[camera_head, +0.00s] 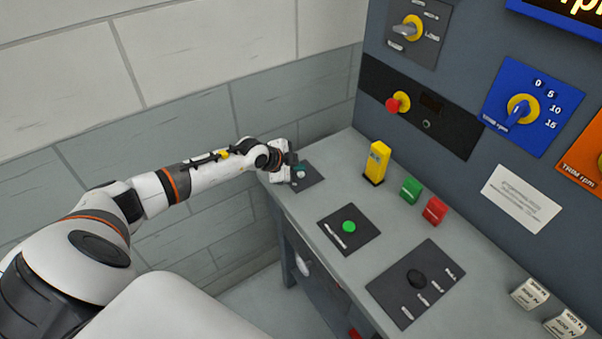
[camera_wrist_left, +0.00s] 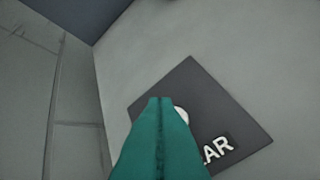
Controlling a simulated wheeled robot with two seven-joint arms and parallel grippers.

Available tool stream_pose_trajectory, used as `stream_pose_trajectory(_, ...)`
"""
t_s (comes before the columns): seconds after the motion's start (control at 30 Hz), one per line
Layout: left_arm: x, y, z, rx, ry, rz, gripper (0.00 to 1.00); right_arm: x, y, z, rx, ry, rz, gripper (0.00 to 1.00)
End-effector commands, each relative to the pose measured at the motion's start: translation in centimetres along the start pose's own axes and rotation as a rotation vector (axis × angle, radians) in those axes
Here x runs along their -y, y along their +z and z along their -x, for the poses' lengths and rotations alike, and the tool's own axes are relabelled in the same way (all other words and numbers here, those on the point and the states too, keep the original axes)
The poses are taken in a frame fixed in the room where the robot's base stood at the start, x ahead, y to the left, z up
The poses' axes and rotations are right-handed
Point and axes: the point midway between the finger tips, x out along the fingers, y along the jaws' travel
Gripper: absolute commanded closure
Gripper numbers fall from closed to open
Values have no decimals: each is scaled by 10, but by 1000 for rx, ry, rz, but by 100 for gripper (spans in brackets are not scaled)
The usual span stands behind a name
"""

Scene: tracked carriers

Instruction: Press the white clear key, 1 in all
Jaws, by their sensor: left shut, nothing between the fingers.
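The white clear key (camera_head: 300,174) sits on a dark square plate (camera_head: 310,181) at the far left end of the grey bench. In the left wrist view the white key (camera_wrist_left: 181,114) shows only in part, behind the teal fingers. The plate (camera_wrist_left: 190,85) there carries a label (camera_wrist_left: 219,149) whose visible letters end in "AR". My left gripper (camera_head: 298,168) is shut and empty, with its fingertips (camera_wrist_left: 160,100) over or right beside the key. I cannot tell whether they touch it. My right gripper is not in view.
A plate with a green button (camera_head: 348,226) and a plate with a black knob (camera_head: 417,279) lie on the bench. A yellow block (camera_head: 376,163), a green block (camera_head: 411,190) and a red block (camera_head: 434,211) stand behind. A brick wall (camera_head: 180,130) is at the left.

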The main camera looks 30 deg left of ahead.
Motion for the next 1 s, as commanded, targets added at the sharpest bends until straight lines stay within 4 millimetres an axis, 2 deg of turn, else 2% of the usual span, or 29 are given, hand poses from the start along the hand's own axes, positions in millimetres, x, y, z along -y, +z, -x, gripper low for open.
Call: stream_pose_trajectory(1.0,6,-6,-8,0,0,0,100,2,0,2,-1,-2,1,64)
